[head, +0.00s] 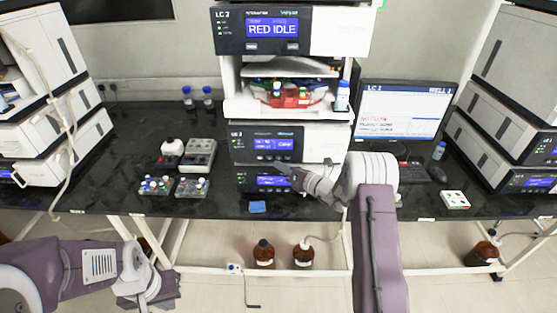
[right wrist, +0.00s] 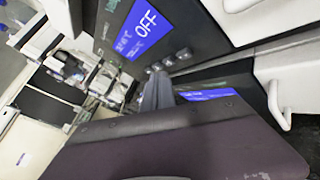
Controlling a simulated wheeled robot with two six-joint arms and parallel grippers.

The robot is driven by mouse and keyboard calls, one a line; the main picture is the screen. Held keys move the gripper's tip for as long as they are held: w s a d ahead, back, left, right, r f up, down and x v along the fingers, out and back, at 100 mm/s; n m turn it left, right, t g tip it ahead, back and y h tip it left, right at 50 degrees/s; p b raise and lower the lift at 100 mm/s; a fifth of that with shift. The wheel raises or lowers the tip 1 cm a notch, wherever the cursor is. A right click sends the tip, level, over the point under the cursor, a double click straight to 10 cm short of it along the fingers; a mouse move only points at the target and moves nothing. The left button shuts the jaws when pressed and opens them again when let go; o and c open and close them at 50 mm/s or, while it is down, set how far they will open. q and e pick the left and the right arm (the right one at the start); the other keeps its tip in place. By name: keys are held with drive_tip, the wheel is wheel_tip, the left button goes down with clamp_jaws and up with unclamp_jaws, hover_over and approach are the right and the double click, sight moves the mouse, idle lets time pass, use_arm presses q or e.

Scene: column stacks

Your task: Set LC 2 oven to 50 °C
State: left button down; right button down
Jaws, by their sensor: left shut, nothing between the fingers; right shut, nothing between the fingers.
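The LC 2 stack stands at the centre back. Its module with the dark front panel (head: 240,142) has a blue display (head: 272,143), whose text is too small to read in the head view. In the right wrist view a blue display (right wrist: 141,30) reads OFF, with a row of small buttons (right wrist: 168,61) beside it. My right gripper (head: 281,167) is shut and empty, at the front of this panel. In the right wrist view its fingertips (right wrist: 157,80) are close to the buttons; I cannot tell whether they touch. My left gripper (head: 150,292) is shut, low at the left.
A second blue display (head: 275,181) sits below, partly behind my right gripper. The top module (head: 340,30) reads RED IDLE. A monitor (head: 405,112) stands to the right. Brown bottles (head: 264,254) stand below.

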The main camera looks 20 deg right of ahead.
drive_tip(key=shift+w, duration=0.15)
drive_tip(key=shift+w+d, duration=0.1)
drive_tip(key=shift+w, duration=0.15)
drive_tip(key=shift+w+d+b, duration=0.1)
drive_tip(key=shift+w+b, duration=0.2)
drive_tip(key=shift+w, duration=0.1)
idle(0.7)
drive_tip(key=shift+s, duration=0.1)
drive_tip(key=shift+s+a, duration=0.25)
drive_tip(key=shift+s, duration=0.45)
drive_tip(key=shift+s, duration=0.1)
drive_tip(key=shift+s+a, duration=0.2)
drive_tip(key=shift+s, duration=0.55)
drive_tip(key=shift+s+a, duration=0.25)
drive_tip(key=shift+s, duration=0.55)
drive_tip(key=shift+s+a, duration=0.2)
drive_tip(key=shift+s, duration=0.55)
